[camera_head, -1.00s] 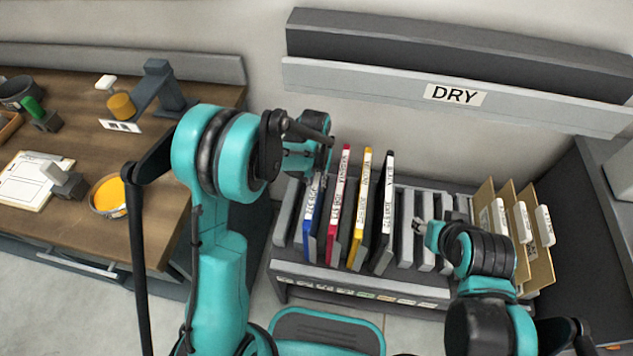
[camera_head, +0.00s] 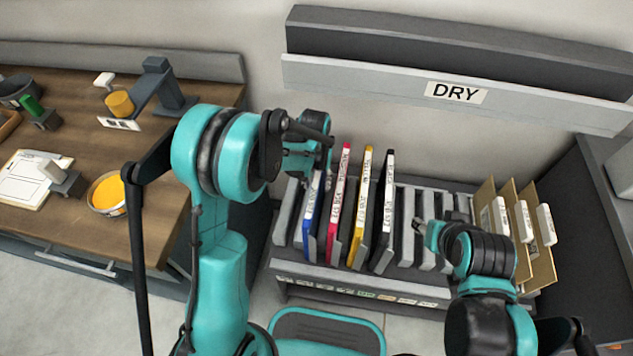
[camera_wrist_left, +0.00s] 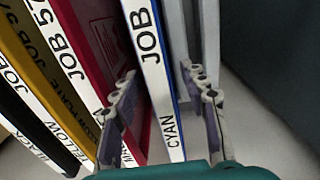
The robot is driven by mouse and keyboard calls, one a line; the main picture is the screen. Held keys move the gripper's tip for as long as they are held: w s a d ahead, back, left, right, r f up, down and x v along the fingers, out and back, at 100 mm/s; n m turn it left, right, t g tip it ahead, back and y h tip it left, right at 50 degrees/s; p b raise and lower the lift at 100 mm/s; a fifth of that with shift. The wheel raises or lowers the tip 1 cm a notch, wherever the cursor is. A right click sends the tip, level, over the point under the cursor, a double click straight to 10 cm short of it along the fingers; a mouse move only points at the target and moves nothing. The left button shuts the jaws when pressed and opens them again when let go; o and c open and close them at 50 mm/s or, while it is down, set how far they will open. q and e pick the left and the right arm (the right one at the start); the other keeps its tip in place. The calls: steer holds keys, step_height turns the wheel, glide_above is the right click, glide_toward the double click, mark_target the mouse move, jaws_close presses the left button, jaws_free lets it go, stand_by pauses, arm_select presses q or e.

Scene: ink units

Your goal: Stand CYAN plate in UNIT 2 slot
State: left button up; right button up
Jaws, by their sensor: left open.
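The CYAN plate (camera_head: 308,222) is blue with a white edge label and stands upright at the left end of the slotted rack (camera_head: 340,275). In the left wrist view its label reads JOB and CYAN (camera_wrist_left: 155,85). My left gripper (camera_wrist_left: 162,100) is open, with one finger on each side of this plate; contact cannot be told. In the head view my left gripper (camera_head: 318,172) is over the plate's top, partly hidden by my arm. My right gripper (camera_head: 421,227) is over empty slots right of the plates; its jaw state is unclear. The UNIT 2 label is not readable.
Magenta (camera_head: 337,210), yellow (camera_head: 360,210) and black (camera_head: 385,215) plates stand close to the right of the CYAN plate. Empty slots (camera_head: 427,258) follow, then brown boards (camera_head: 540,265) with white tabs. A DRY ledge (camera_head: 380,85) overhangs behind. A wooden bench (camera_head: 150,235) is left.

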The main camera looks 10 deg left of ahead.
arm_select(q)
step_height(320, 180, up, 12)
steer(key=shift+a, duration=0.15)
stand_by(0.5)
step_height(320, 180, up, 5)
steer(key=p, duration=0.4)
stand_by(0.3)
steer(key=s+a+r+t, duration=0.2)
steer(key=s+a+t, duration=0.1)
steer(key=s, duration=0.6)
steer(key=s+a+r+t, duration=0.3)
steer(key=s+t, duration=0.1)
steer(key=s, duration=0.5)
steer(key=shift+s+a+r, duration=0.2)
steer(key=shift+s+a, duration=0.1)
